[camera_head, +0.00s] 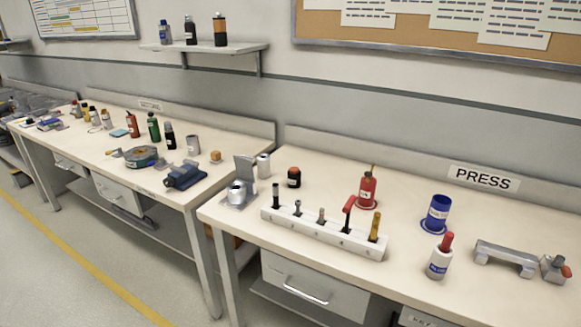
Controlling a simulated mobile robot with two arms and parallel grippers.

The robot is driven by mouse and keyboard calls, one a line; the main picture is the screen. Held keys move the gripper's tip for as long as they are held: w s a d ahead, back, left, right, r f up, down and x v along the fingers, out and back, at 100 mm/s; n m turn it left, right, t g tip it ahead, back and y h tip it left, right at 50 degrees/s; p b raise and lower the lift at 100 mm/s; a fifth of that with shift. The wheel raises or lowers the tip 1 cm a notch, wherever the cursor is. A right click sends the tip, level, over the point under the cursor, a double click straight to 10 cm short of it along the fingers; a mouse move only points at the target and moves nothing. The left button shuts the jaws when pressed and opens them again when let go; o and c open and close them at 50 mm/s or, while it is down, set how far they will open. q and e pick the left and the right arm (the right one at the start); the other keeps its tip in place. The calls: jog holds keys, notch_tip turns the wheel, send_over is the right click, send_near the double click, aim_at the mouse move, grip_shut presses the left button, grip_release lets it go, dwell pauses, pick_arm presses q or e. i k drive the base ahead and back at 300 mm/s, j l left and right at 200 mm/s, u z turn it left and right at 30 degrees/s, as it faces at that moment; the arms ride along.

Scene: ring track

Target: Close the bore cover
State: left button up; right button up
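A grey metal fixture stands at the left end of the near bench. It has a flat plate (245,168) standing upright behind a short silver cylinder (237,194) on a base. The upright plate looks like the bore cover in a raised position, apart from the cylinder's top. The picture is too small to make out the hinge or the bore itself. Neither of my grippers shows in the head view.
A white rack (322,236) with several upright tools is right of the fixture. A gap separates this bench from the left bench, where a blue vise (184,175) sits.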

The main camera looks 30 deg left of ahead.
aim_at(245, 168)
jog(key=u, duration=1.15)
